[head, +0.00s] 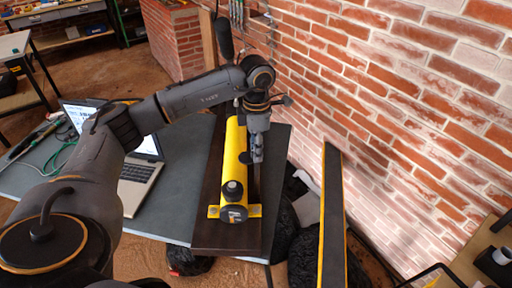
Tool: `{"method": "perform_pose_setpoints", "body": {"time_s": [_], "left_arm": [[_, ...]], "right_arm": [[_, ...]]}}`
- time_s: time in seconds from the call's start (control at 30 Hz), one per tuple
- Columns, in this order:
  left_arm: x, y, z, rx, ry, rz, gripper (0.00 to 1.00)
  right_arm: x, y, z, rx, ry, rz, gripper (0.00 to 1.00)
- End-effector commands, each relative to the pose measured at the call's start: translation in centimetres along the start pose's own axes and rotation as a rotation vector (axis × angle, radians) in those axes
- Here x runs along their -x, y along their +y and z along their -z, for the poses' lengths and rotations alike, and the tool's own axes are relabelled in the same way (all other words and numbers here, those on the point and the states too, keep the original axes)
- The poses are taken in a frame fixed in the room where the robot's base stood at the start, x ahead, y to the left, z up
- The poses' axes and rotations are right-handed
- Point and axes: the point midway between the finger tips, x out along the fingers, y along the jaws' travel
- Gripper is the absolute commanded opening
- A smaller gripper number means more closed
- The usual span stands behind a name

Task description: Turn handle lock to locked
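A yellow cylindrical device (234,160) lies along a dark wooden board (225,237) on the grey table. A black knob (233,190) stands up at its near end, and yellow feet flank that end. My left gripper (256,155) points down at the right side of the yellow cylinder, close to its middle. It partly hides the device there. Its fingers are too small and overlapped to tell whether they are open or touch anything. I cannot make out which part is the handle lock or its setting. My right gripper is not in view.
An open laptop (135,186) and green cables (62,150) lie on the table (172,217) to the left. A brick wall (400,110) rises on the right. A long black and yellow bar (332,220) stands between table and wall, near dark bags.

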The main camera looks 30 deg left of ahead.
Motion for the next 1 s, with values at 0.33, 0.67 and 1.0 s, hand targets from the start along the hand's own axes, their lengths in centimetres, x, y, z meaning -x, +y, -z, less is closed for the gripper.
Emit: {"method": "perform_pose_setpoints", "body": {"time_s": [0.33,0.67,1.0], "left_arm": [[0.0,0.0,-0.1,-0.001,-0.002,0.0,0.54],[3.2,0.1,-0.2,-0.001,-0.006,-0.003,0.54],[10.1,0.0,-0.3,-0.003,-0.006,-0.002,0.54]], "right_arm": [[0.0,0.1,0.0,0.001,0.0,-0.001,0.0],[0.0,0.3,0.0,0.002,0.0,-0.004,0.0],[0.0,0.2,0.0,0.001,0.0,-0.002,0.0]]}}
